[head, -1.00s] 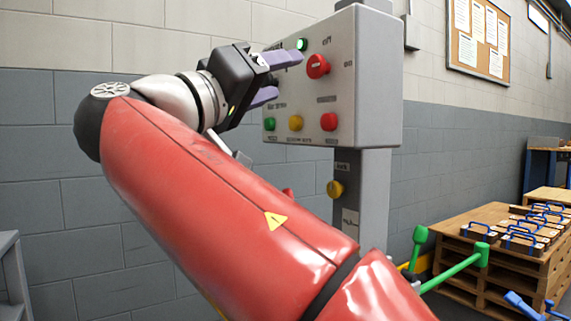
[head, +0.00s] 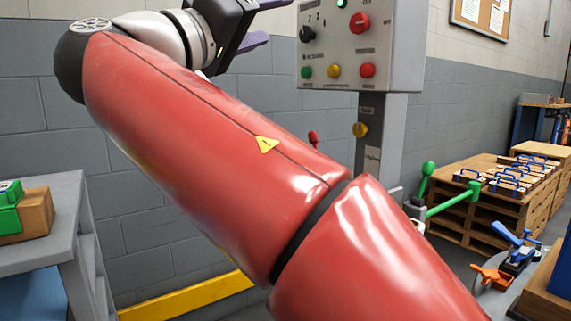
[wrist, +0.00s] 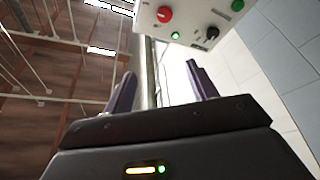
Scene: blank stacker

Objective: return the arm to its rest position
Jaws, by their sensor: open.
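My gripper (head: 264,22) is at the top of the head view, left of the grey control box (head: 382,52); its upper part is cut off by the frame edge. In the wrist view its two purple fingers (wrist: 160,88) stand apart with nothing between them. The control box has a red knob, a black knob, a lit green lamp and a row of green, yellow and red buttons. A gap shows between the fingers and the box. The box also shows at the top of the wrist view (wrist: 190,18), beyond the fingers. My red arm crosses the middle of the head view.
A grey post (head: 381,140) with a yellow knob carries the box. Wooden pallets (head: 492,205) with blue-handled parts stand at right, near green-handled levers (head: 455,198). A grey table (head: 50,215) with a green item and a brown box is at left. A yellow floor rail (head: 185,297) runs along the wall.

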